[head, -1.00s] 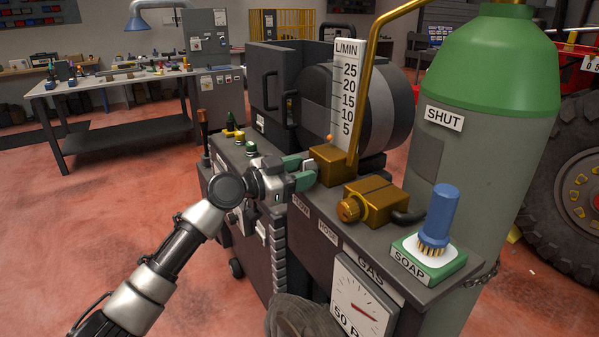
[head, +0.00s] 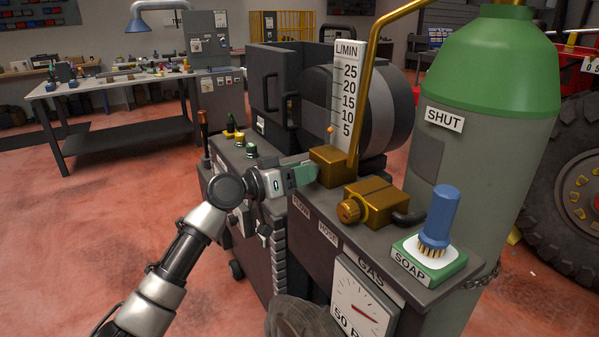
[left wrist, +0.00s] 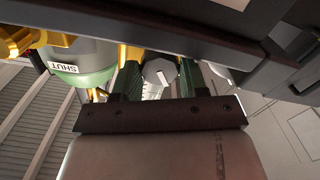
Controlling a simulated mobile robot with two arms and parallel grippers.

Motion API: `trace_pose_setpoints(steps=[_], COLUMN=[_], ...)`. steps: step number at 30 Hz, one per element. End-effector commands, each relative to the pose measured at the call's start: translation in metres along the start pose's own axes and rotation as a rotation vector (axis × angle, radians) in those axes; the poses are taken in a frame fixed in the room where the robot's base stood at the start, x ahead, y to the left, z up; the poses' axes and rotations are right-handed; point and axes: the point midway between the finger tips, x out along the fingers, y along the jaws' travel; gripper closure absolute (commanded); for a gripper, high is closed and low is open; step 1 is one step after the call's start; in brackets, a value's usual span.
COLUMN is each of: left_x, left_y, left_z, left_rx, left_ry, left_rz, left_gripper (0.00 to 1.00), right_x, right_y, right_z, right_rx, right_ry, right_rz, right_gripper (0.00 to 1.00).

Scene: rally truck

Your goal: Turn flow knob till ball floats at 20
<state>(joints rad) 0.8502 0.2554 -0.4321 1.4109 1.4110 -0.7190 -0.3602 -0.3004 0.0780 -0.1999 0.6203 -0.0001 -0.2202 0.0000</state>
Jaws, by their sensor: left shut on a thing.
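The flow meter's white L/MIN scale (head: 349,85) stands upright on a brass block (head: 330,165). The small orange ball (head: 331,130) is low in the meter, about level with the 5 mark and well below 20. My left gripper (head: 311,172) is at the left side of the brass block. In the left wrist view its green fingers (left wrist: 160,82) are shut on the grey faceted flow knob (left wrist: 160,71), which has a white mark on its face. In the head view the gripper hides the knob. My right gripper is not in view.
A brass valve (head: 372,203) sits right of the meter block. A soap tray (head: 448,264) with a blue brush (head: 440,215) is at the front right. A green-topped cylinder (head: 490,75) stands behind. The gas gauge (head: 362,305) is on the front panel.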

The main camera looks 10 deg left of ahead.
Motion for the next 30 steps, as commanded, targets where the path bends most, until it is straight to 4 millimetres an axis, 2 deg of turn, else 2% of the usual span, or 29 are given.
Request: trace_pose_setpoints(steps=[14,15,20,30], left_x=[-0.0003,-0.0003,-0.0002,-0.0048], left_y=[-0.0002,-0.0002,-0.0002,-0.0011], left_z=[-0.0014,-0.0014,-0.0012,0.0004], left_rx=[-0.019,-0.019,-0.018,-0.019], left_ry=[0.003,0.003,0.002,0.001], left_rz=[-0.001,-0.001,-0.001,-0.001], left_gripper=[0.81,0.55,0.31,0.31], right_x=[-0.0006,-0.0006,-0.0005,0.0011], right_y=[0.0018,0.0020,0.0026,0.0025], right_z=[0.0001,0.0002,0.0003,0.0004], right_rx=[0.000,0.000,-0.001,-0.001], right_ry=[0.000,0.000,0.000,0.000], right_rz=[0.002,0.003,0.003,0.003], right_gripper=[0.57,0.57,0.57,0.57])
